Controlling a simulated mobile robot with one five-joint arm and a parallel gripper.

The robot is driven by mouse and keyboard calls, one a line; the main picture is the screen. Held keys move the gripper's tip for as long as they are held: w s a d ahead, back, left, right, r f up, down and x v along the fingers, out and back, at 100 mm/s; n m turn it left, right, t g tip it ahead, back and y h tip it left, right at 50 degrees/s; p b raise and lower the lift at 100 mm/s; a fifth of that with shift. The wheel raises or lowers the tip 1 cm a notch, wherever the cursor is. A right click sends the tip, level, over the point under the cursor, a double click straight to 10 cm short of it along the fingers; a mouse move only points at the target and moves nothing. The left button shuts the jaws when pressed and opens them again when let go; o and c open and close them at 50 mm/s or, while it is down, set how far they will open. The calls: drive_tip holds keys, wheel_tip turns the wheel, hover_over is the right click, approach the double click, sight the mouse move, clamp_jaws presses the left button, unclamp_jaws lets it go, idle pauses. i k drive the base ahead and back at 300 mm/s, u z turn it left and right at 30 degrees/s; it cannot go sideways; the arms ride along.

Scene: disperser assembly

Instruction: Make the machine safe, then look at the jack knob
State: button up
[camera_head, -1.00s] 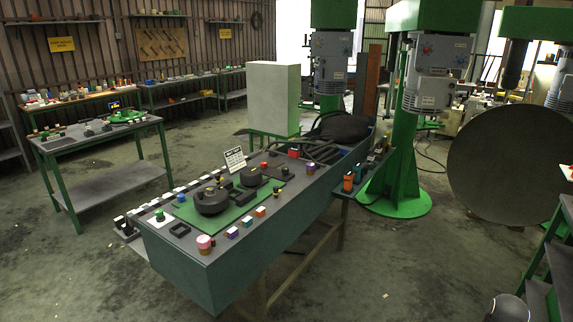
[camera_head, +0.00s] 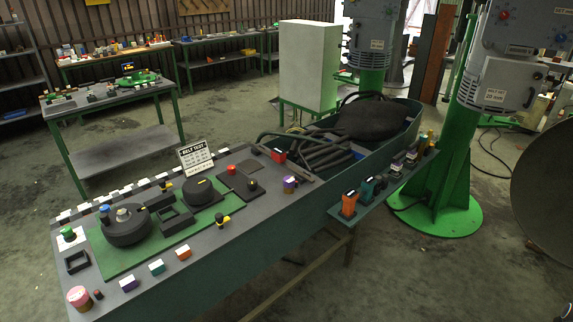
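My gripper is not in view. A green-columned machine (camera_head: 447,150) stands on a round green base at the right. I cannot tell which knob, if any, is the jack knob. Whether either machine is powered does not show. The top of the nearer machine is cut off by the frame.
A long bench (camera_head: 228,255) fills the foreground, with black pulleys (camera_head: 128,226) on a green mat, coloured blocks and a belt size sign (camera_head: 195,154). A narrow shelf (camera_head: 392,192) juts from its right side. A large dark disc (camera_head: 545,185) stands far right. Floor is open at lower right.

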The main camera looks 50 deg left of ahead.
sight(252, 184)
drive_tip(key=i, duration=1.05)
drive_tip(key=u, duration=0.7)
drive_tip(key=k, duration=0.1)
drive_tip(key=u, duration=3.25)
drive_tip(key=i, duration=1)
drive_tip(key=u, duration=0.05)
